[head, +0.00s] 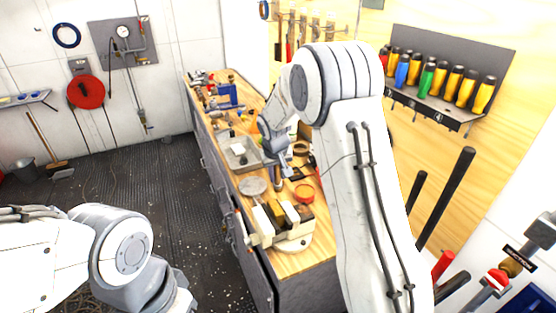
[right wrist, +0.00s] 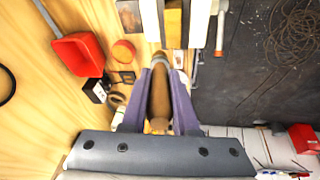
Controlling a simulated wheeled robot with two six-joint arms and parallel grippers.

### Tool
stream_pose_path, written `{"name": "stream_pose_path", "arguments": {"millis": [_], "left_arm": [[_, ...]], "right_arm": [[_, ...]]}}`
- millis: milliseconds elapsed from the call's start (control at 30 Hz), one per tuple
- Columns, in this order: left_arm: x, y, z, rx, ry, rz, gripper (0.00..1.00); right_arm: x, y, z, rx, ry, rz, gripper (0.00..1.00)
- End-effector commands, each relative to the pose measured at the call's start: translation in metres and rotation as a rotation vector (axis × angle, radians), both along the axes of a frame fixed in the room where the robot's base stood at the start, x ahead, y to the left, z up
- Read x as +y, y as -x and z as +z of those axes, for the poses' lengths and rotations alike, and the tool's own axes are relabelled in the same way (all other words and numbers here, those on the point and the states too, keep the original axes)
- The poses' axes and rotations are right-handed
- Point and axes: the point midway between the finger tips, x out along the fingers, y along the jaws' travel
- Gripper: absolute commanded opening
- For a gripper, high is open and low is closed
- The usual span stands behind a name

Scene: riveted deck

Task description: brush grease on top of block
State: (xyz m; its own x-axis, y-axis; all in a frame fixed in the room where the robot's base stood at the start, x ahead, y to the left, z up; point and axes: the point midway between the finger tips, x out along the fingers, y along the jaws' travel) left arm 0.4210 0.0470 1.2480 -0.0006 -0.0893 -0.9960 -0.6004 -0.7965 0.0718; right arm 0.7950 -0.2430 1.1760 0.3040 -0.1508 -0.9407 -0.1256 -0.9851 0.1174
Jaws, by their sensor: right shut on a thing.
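My right gripper (head: 277,160) is shut on the wooden handle of a brush (head: 278,183) above the workbench. In the right wrist view my right gripper (right wrist: 160,100) has its two purple fingers on either side of the brown brush handle (right wrist: 160,92). The brush's far end points toward a group of upright pieces, among them a yellow-tan block (right wrist: 173,22) between pale bars. I cannot tell whether the bristles touch anything. The same block (head: 290,211) shows near the bench's front end. A round orange-red tin (head: 304,193) is beside it; I cannot see grease. My left gripper is out of view.
The wooden bench (head: 320,245) carries a grey tray (head: 240,153), a round grey disc (head: 252,186) and many tools farther back. A red dustpan-like scoop (right wrist: 79,53) shows in the wrist view. Screwdrivers (head: 428,80) hang on the right wall. Dark floor is open to the left.

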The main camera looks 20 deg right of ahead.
Motion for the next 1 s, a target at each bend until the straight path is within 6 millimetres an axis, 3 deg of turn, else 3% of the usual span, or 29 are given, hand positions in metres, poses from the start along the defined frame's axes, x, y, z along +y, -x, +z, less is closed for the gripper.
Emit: {"name": "stream_pose_path", "arguments": {"millis": [367, 1000], "left_arm": [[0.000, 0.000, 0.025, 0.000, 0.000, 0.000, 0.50], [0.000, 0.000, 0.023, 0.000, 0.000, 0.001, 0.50]], "right_arm": [[0.001, -0.001, 0.035, -0.002, 0.000, 0.000, 0.00], [0.001, 0.000, 0.034, -0.001, 0.000, -0.001, 0.00]]}}
